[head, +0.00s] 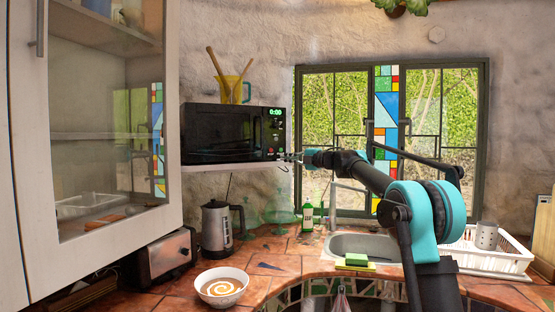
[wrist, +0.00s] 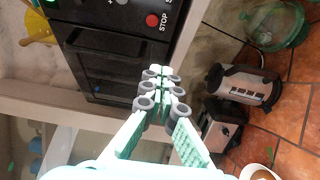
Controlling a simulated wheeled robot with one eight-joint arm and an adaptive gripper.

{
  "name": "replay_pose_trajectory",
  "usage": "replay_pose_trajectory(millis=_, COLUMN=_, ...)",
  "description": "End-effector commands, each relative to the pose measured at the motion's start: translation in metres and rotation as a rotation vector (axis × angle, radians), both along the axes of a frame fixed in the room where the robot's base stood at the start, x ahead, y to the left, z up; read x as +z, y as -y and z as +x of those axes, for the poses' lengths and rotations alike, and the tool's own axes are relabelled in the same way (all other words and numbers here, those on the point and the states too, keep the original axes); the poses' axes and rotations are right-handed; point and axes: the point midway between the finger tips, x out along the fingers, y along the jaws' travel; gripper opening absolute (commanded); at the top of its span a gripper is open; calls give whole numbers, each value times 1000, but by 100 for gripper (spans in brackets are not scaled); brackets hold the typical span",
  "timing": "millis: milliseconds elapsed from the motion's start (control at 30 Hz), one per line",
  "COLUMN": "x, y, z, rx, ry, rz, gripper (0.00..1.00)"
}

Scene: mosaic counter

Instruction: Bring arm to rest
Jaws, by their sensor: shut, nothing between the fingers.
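My gripper (head: 288,157) is raised in front of the lower right corner of the black microwave (head: 223,133), which sits on a wall shelf. My teal and black arm reaches toward it from the right of the head view. In the wrist view, my gripper's fingers (wrist: 164,90) are together with nothing between them. The microwave's control panel with a red STOP button (wrist: 152,20) lies beyond the fingers there. The microwave door looks closed. I cannot tell from the head view how far the fingertips are from the microwave.
Below are a kettle (head: 216,229), a toaster (head: 159,262) and a bowl with swirled contents (head: 221,286) on the tiled counter. A sink (head: 362,246) and a white dish rack (head: 490,255) are to the right. A glass-fronted cabinet (head: 105,120) juts out at the left.

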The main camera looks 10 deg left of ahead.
Motion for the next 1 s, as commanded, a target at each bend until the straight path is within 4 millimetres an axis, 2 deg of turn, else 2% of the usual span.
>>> replay_pose_trajectory(millis=167, x=3, y=20, z=4, rx=-59, ry=-9, rz=37, gripper=0)
replay_pose_trajectory(millis=267, x=6, y=53, z=13, rx=-193, ry=-38, rz=125, gripper=0)
replay_pose_trajectory(millis=367, x=-1, y=112, z=19, rx=-399, ry=-102, rz=252, gripper=0)
replay_pose_trajectory(millis=400, x=-9, y=138, z=17, rx=-488, ry=-137, rz=306, gripper=0)
replay_pose_trajectory(millis=467, x=-25, y=177, z=12, rx=-608, ry=-193, rz=379, gripper=0)
replay_pose_trajectory(millis=500, x=-37, y=201, z=6, rx=-684, ry=-232, rz=422, gripper=0)
replay_pose_trajectory(millis=600, x=-75, y=255, z=-15, rx=-852, ry=-335, rz=516, gripper=0)
replay_pose_trajectory(millis=700, x=-118, y=302, z=-44, rx=-999, ry=-444, rz=592, gripper=0)
replay_pose_trajectory(millis=767, x=-145, y=325, z=-65, rx=-1079, ry=-512, rz=632, gripper=0)
replay_pose_trajectory(millis=900, x=-213, y=369, z=-120, rx=-1245, ry=-678, rz=709, gripper=0)
replay_pose_trajectory(millis=1000, x=-262, y=390, z=-164, rx=-1346, ry=-803, rz=749, gripper=0)
